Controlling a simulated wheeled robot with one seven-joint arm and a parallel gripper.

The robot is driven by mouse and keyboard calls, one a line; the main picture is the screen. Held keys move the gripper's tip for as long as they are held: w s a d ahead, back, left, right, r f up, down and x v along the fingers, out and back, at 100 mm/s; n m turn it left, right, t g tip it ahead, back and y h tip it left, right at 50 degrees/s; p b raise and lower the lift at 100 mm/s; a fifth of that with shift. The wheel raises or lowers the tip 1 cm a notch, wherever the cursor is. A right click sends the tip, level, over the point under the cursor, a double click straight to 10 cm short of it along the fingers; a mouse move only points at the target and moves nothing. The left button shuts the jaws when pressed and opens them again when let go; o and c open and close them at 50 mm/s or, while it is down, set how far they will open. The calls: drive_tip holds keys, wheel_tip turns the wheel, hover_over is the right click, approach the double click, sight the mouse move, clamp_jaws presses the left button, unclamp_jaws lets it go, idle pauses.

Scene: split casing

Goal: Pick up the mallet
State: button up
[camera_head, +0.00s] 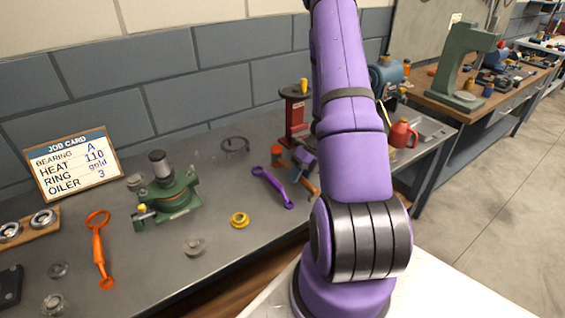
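What looks like the mallet lies on the grey bench beside my arm, in front of the red stand. It seems to have a blue-grey block head (304,157) and an orange-brown handle (308,184). It is small and crowded by neighbouring parts, and my arm may hide part of it, so its exact outline is unclear. My purple arm rises from the bottom right and leaves the picture at the top. My gripper is not in view.
A purple wrench (271,186), a yellow ring (239,220), an orange wrench (98,250) and a green casing (167,190) lie on the bench (225,264). A red stand (295,115) rises behind the mallet. A red oil can (402,134) is right of my arm.

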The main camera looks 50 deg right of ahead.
clamp_jaws()
drive_tip(key=shift+r, duration=0.1)
